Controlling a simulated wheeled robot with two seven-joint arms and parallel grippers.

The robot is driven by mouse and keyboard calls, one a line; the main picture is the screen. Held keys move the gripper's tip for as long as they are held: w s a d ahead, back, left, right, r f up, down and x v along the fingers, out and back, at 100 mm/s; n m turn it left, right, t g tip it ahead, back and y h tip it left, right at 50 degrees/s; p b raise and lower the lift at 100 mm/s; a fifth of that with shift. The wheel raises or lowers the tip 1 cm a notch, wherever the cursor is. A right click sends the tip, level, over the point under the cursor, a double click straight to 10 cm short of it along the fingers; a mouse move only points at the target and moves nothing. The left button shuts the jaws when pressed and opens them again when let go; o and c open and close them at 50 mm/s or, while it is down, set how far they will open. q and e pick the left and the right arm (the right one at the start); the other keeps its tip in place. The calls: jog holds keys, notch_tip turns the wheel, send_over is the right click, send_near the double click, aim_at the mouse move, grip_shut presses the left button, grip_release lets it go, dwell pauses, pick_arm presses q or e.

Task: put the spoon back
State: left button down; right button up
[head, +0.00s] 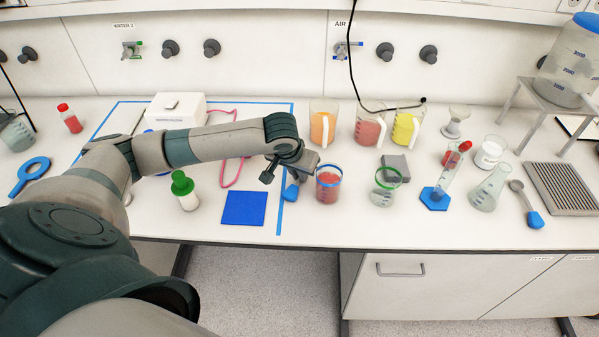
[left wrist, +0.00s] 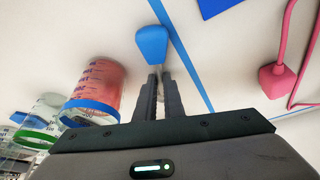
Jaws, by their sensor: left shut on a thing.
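My left gripper (head: 285,172) is shut on a spoon with a blue handle (head: 290,192), just left of the blue-rimmed beaker. In the left wrist view the blue handle (left wrist: 152,44) sticks out beyond the two closed fingertips (left wrist: 158,82). The spoon's bowl is hidden by the gripper. I cannot tell whether the spoon touches the table. A second tool, with a grey round bowl and a blue handle (head: 534,219), lies at the right of the table. My right gripper is not in view.
A blue-rimmed beaker of red juice (head: 328,187) stands close beside the gripper, with a green-rimmed beaker (head: 383,190) further right. Three juice jugs stand behind, including an orange one (head: 322,128). A blue square (head: 243,208) and a green-capped bottle (head: 186,194) are left.

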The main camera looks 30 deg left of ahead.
pick_arm(q)
jog(key=c, duration=1.9)
grip_release()
jog(key=shift+o, duration=0.2)
jog(key=b+v, duration=0.2)
jog(key=v, duration=1)
jog(key=shift+d, duration=0.1)
